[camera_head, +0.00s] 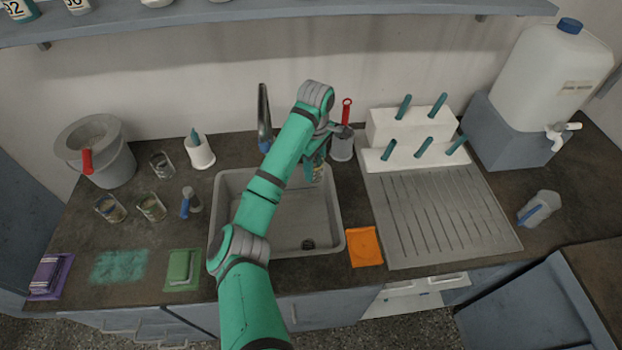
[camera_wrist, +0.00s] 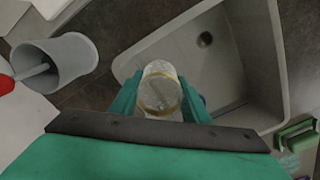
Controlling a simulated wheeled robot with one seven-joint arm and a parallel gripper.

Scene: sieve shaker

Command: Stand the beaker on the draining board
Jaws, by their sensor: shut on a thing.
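My gripper (camera_head: 312,172) is over the back right part of the sink, partly hidden by my own arm. In the wrist view its green fingers (camera_wrist: 160,102) are shut on a clear glass beaker (camera_wrist: 160,88) with a yellowish tint. The beaker also shows small in the head view (camera_head: 319,172), beside the fingers. The draining board (camera_head: 440,218) is a grey ribbed panel to the right of the sink, and its ribbed surface is bare. My gripper and the beaker are to the left of it, not over it.
A grey pot (camera_head: 342,148) with a red-handled brush stands between sink and board. A white peg rack (camera_head: 410,128) stands at the board's back. The tap (camera_head: 264,118) rises behind the sink (camera_head: 330,238). An orange cloth (camera_head: 364,247) lies front right. Several glasses stand left.

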